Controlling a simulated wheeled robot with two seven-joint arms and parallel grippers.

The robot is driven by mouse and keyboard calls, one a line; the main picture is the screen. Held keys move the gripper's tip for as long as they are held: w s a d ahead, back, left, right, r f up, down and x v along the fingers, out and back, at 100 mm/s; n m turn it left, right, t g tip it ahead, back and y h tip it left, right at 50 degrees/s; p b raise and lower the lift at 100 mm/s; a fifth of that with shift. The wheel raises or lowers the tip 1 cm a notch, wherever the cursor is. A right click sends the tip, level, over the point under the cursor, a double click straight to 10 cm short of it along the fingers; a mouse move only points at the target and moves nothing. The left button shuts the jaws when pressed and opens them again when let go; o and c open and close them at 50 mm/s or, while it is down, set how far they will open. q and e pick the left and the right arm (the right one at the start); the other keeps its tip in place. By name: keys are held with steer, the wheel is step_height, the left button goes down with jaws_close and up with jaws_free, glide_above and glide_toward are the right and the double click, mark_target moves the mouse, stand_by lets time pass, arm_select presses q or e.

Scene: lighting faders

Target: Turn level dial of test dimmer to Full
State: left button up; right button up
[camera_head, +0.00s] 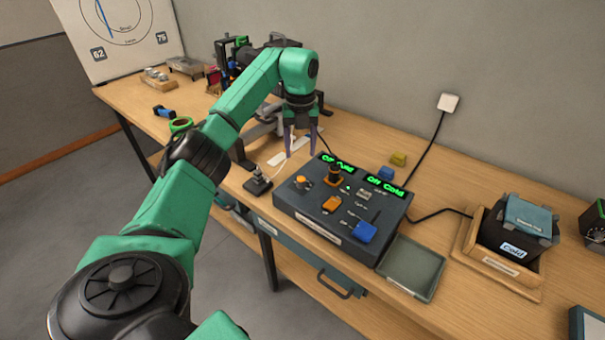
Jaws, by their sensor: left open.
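A dark control console (310,208) sits on the wooden bench, with green lit displays along its back edge; the right one reads "Off Cold" and the left one is partly hidden. On its top are an orange knob (302,181), a black knob on an orange base (333,174), an orange cap (331,203) and a blue cap (363,231). Labels are too small to tell which control is the level dial. My left gripper (300,154) points down, open and empty, above and behind the console's back left part, apart from the knobs. My right gripper is not in view.
A small black lever unit (258,183) stands left of the console. A grey-green tray (412,267) lies at its right. A box labelled "Cold" (514,242) sits in a wooden tray farther right. Cables run across the bench.

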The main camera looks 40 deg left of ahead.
mark_target(301, 179)
arm_select(q)
step_height(301, 179, down, 10)
steer(key=shift+w+r+p, duration=0.15)
steer(key=shift+r+p, duration=0.05)
steer(key=shift+p, duration=0.75)
steer(key=shift+f, duration=0.3)
jaws_close()
